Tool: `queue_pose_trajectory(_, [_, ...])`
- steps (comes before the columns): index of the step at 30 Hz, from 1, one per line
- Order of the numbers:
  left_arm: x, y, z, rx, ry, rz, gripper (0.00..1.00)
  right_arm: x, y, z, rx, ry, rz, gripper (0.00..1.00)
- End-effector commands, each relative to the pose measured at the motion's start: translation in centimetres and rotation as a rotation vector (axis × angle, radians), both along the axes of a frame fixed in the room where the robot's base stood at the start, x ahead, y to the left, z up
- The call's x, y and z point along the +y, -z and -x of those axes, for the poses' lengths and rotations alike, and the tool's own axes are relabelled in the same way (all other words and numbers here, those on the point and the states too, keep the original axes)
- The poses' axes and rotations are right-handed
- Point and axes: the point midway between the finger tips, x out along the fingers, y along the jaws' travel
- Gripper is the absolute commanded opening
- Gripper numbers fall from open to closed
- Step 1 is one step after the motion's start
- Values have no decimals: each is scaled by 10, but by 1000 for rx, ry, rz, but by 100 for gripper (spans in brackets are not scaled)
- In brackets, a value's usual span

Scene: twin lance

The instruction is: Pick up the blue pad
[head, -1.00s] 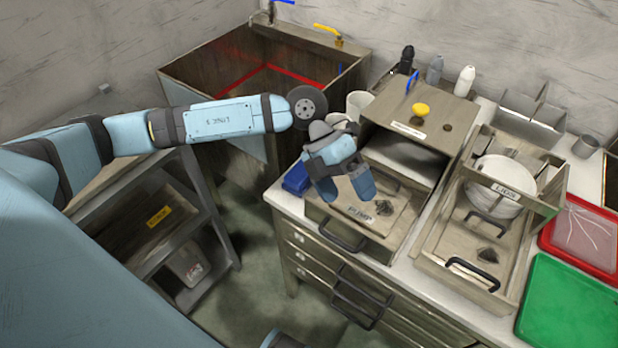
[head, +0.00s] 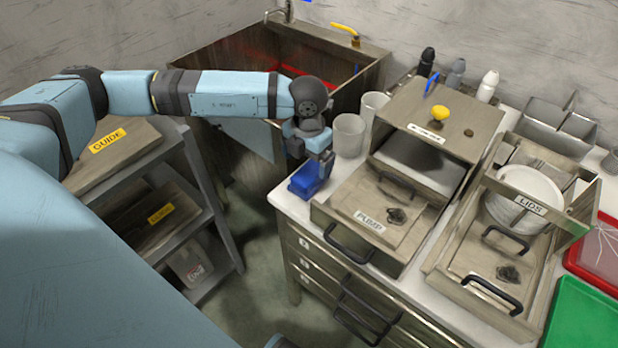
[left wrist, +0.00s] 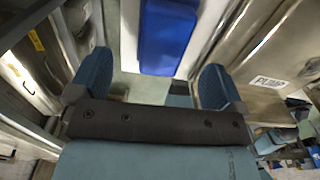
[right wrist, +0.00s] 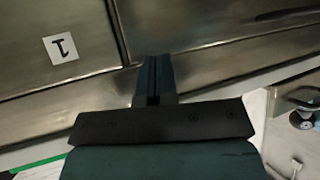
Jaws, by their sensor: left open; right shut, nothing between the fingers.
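The blue pad (head: 304,181) lies at the left front corner of the white counter, beside the box marked PUMP. My left gripper (head: 310,158) is just above and behind it, and partly covers it in the head view. In the left wrist view the blue pad (left wrist: 167,35) lies ahead of the open left fingers (left wrist: 155,88), between their lines, with nothing held. My right gripper (right wrist: 154,80) is shut and empty in front of metal drawer fronts in the right wrist view.
The PUMP box (head: 372,215) stands right of the pad. Two cups (head: 348,135) stand behind the pad. A LIDS tray (head: 470,300) is further right. A grey shelf (head: 160,215) is on the left, with a floor gap before the counter.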

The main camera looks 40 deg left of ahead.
Motion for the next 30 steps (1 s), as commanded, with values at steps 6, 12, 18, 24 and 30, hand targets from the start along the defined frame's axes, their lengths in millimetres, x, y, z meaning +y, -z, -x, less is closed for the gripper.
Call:
queue_pose_trajectory(6, [-2,17,0,2,0,1,96,0,0,0,-1,0,0,0])
queue_pose_trajectory(12, [-4,47,-1,1,0,2,96,0,1,0,-2,0,0,0])
queue_pose_trajectory(18, [-3,53,-1,-1,0,1,96,0,0,0,-4,-1,1,0])
queue_pose_trajectory(24, [-3,53,-1,-1,0,2,66,0,0,0,-4,-1,1,0])
queue_pose_trajectory(30, [-3,52,-1,-1,0,2,41,0,0,0,-4,-1,1,0])
